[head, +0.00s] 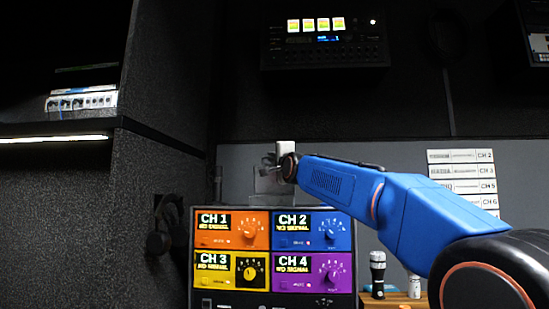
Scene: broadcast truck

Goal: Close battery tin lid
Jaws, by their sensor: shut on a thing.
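My gripper (272,162) is at the end of my blue arm, above the top edge of the four-channel panel. It is small and dim here, partly hidden by my wrist. It is shut on what looks like a pale, see-through upright piece (268,182), seemingly the battery tin lid. The tin's body cannot be made out; the panel's top may hide it.
The panel (272,262) has orange, blue, yellow and purple sections with knobs. A dark shelf unit (62,128) is at left. A lit device (322,45) hangs above.

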